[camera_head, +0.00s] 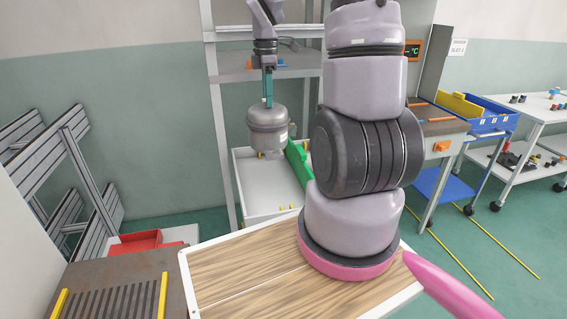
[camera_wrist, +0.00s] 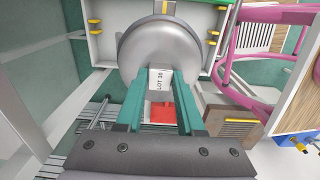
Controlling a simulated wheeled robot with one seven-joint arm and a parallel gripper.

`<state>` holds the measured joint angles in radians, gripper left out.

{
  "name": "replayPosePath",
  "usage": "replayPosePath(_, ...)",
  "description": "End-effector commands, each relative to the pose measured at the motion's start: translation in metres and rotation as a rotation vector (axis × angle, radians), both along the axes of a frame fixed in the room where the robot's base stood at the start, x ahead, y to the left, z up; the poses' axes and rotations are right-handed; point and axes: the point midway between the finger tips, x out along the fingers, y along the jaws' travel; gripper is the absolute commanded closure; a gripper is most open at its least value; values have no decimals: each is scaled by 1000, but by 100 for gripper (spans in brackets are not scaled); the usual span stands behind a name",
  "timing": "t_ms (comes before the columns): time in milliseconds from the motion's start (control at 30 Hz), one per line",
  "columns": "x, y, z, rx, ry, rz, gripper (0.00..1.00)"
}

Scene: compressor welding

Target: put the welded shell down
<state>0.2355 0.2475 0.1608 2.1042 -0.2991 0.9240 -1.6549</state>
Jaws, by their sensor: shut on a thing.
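The welded shell (camera_head: 268,130) is a grey metal vessel with a rounded body and a band around it. It hangs upright below my gripper (camera_head: 267,100) in the head view. My gripper's teal fingers are shut on its top. In the wrist view the shell (camera_wrist: 158,48) is a grey dome beyond the fingertips (camera_wrist: 160,88), with a white "LOT 30" label between them. A white tray (camera_head: 246,196) with yellow pegs and a green bar (camera_head: 299,163) lies below and beside the shell. I cannot tell whether the shell's underside touches it.
A grey shelf frame (camera_head: 216,110) stands around the tray. A wood-topped table (camera_head: 240,275) is in front. A red bin (camera_head: 135,243) and slatted racks are at left. A blue bin (camera_head: 490,120) and a white trolley stand at right. A pink tube (camera_head: 445,285) is in the foreground.

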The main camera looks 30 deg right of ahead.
Motion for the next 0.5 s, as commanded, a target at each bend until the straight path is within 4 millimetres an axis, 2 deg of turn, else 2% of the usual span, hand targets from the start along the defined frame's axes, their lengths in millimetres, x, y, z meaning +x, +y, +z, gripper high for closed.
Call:
replayPosePath(300,-2,1,-81,1,7,1,100)
replayPosePath(500,-1,0,-117,1,3,2,100)
